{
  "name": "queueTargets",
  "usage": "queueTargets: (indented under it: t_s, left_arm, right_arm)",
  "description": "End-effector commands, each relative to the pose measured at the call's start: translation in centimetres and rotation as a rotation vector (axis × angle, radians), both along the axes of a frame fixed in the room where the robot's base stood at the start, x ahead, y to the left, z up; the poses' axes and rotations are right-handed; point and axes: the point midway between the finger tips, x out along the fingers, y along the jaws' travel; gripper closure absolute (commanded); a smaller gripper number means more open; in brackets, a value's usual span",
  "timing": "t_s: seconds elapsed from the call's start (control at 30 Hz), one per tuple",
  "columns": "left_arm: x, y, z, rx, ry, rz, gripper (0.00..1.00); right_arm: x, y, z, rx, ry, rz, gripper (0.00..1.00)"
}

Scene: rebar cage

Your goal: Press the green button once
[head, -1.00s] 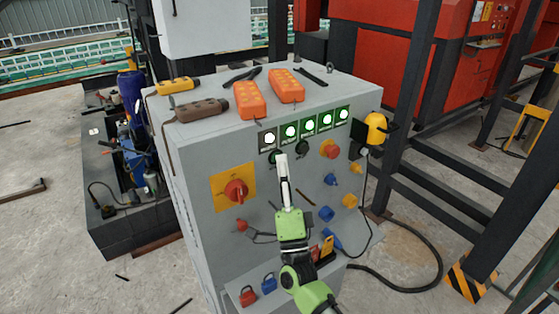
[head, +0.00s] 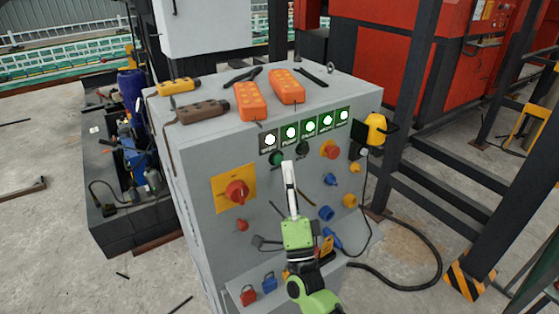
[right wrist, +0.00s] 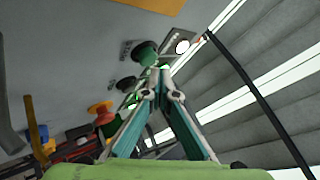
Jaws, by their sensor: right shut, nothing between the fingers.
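The green button (head: 276,158) is a round knob on the sloped front of the grey control cabinet, below the leftmost lamp. It also shows in the right wrist view (right wrist: 146,53), just past my fingertips. My right gripper (head: 288,166) is shut and empty. Its tips are just right of and slightly below the green button in the head view. I cannot tell whether they touch the panel; the button looks clear of them. A dark round button (head: 302,148) sits to the right of the green one. My left gripper is not in view.
A red mushroom button (head: 331,149), a red rotary switch (head: 237,191) on a yellow plate and blue knobs (head: 326,213) surround the area. Lit lamps (head: 310,126) run above. Orange pendants (head: 250,101) lie on top. Dark steel frames stand at right.

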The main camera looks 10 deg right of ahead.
Motion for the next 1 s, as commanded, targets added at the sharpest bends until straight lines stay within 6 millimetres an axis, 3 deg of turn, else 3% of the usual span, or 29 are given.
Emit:
queueTargets:
  t_s: [0.5,1.0]
  left_arm:
    - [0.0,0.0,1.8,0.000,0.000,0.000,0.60]
    - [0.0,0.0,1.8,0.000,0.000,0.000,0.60]
  right_arm:
    - [-4.3,-1.6,0.1,-0.002,0.001,-0.001,1.00]
    - [-4.6,-1.7,0.0,0.000,0.000,0.000,1.00]
